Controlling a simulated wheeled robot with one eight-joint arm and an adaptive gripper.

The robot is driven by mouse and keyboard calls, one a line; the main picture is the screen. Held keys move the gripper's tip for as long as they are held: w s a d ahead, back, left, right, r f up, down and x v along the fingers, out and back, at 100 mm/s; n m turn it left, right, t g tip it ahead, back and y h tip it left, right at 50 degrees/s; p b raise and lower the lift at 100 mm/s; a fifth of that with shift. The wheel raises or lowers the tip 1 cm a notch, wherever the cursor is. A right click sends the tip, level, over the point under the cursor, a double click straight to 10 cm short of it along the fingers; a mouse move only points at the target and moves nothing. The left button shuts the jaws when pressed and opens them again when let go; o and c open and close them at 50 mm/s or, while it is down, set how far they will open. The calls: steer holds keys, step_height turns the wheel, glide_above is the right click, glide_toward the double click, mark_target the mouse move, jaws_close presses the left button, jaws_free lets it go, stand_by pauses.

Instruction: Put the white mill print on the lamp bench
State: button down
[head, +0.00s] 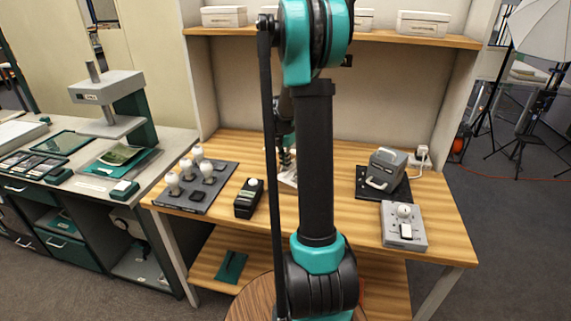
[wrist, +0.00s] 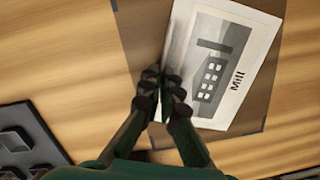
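The white mill print (wrist: 222,66), a pale sheet with a grey mill picture and the word "Mill", lies over a brown tinted rectangle (wrist: 140,35) on the wooden lamp bench (wrist: 60,60). In the head view a small part of the print (head: 289,178) shows beside my arm, which hides the rest. My gripper (wrist: 162,80) is at the print's left edge, its fingertips close together, one on either side of that edge. It also shows partly behind my arm in the head view (head: 287,158). I cannot tell whether the fingers pinch the print. The lamp bench (head: 340,205) stands ahead.
A dark tray with white bulbs (head: 197,185) and a black device (head: 249,198) stand left of the print. A grey case (head: 385,170) and a grey box with a knob (head: 404,225) stand at the right. A shelf (head: 390,37) with white boxes is above.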

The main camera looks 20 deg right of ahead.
steer(key=shift+f, duration=0.15)
steer(key=c, duration=1.7)
jaws_free()
steer(key=r, duration=0.4)
steer(key=a+r, duration=0.1)
steer(key=r, duration=0.7)
steer(key=shift+s+a+r, duration=0.15)
steer(key=shift+s, duration=0.25)
